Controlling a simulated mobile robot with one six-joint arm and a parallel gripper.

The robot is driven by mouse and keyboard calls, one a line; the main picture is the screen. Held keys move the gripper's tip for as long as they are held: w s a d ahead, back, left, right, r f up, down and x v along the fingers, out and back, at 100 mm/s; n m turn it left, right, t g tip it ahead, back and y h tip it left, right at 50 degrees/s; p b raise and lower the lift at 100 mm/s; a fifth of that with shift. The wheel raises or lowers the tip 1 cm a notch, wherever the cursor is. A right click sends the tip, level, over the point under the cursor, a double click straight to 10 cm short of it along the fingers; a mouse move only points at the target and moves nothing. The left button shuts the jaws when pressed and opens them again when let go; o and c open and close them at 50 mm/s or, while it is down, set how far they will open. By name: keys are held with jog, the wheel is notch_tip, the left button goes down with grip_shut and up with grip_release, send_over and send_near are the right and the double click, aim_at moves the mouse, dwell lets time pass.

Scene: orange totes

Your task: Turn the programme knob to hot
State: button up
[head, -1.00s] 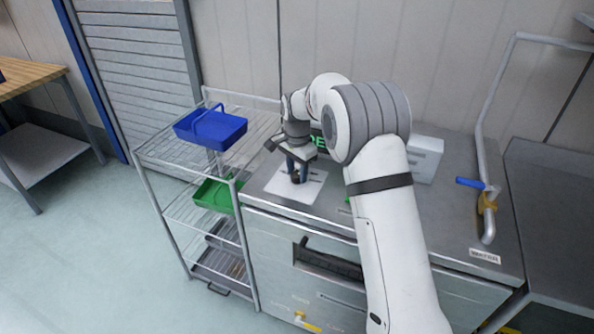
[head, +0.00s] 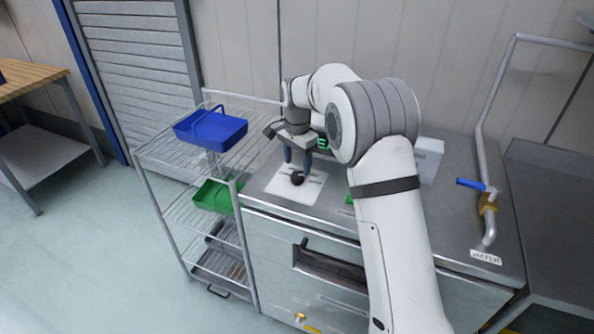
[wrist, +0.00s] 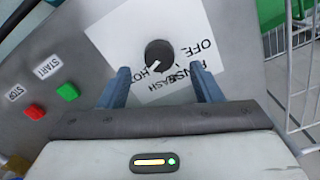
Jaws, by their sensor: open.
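The round black programme knob (wrist: 160,54) sits on a white label plate (wrist: 118,32) in the wrist view. Its white pointer mark points down-left towards the printed word HOT. OFF, RINSE and WASH are also printed around it, some partly covered. The knob also shows in the head view (head: 297,179) on the plate on top of the steel machine. My gripper (wrist: 160,72) is open and empty, with one finger to each side of the knob in the wrist view. In the head view my gripper (head: 298,164) stands just above the knob, apparently clear of it.
A green START button (wrist: 67,92) and a red STOP button (wrist: 35,111) sit beside the plate. A wire rack with a blue tray (head: 210,129) and a green tray (head: 213,195) stands left. A pipe with a blue-handled valve (head: 471,184) is at right.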

aim_at(298, 175)
jog(key=shift+r, duration=1.95)
jog(key=s+d+r+n+t, duration=0.1)
jog(key=s+d+r+n, duration=0.1)
jog(key=s+d+r, duration=0.35)
jog(key=s+d+r+n, duration=0.2)
jog(key=s+d+r, duration=0.1)
jog(key=s+d, duration=0.55)
jog(key=s+d+f+n+t, duration=0.1)
jog(key=s+d+f+n, duration=0.1)
jog(key=s, duration=0.9)
jog(key=s+d+f+n+t, duration=0.1)
jog(key=s+d+f+n, duration=0.1)
jog(key=s, duration=0.8)
jog(key=shift+s+d+n, duration=0.3)
jog(key=shift+s+d, duration=0.1)
jog(key=shift+f, duration=0.1)
